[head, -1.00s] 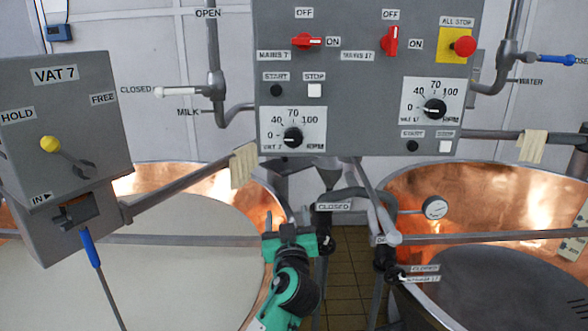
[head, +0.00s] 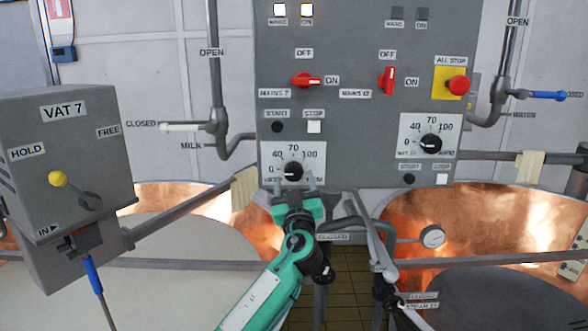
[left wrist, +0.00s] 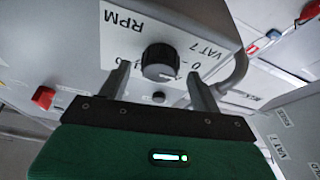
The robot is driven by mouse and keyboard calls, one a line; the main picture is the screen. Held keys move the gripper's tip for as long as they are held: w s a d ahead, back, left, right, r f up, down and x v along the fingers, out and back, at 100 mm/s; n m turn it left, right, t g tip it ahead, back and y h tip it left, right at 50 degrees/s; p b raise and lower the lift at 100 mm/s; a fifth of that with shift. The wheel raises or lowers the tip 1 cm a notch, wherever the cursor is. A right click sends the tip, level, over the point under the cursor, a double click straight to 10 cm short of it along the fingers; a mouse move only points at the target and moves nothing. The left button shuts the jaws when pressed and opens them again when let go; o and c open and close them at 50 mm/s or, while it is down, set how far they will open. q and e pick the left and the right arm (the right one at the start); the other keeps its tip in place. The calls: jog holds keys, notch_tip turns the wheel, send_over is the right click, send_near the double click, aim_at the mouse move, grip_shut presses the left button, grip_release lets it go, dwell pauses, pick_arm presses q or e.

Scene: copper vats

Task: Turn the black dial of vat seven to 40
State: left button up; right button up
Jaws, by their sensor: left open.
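The black dial of vat seven (head: 293,171) sits on a white scale plate (head: 312,156) at the lower left of the grey control panel (head: 350,120). The scale reads 40, 60, 70 and 100 in part, with a 0 at left; the dial's exact setting is too small to tell. My left gripper (head: 293,188) is just below the dial, fingers up toward it. In the left wrist view the black dial (left wrist: 161,63) stands between the two open fingers (left wrist: 160,86), near their tips, with no clear contact. My right gripper is out of view.
A second black dial (head: 431,143) for the other vat is at right. Red switches (head: 306,81), a start button (head: 277,127), a stop button (head: 314,127) and the all-stop (head: 459,85) are nearby. The vat 7 box (head: 70,160) stands at left.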

pick_arm(q)
jog(key=shift+p+x, duration=0.3)
jog(key=shift+x, duration=0.85)
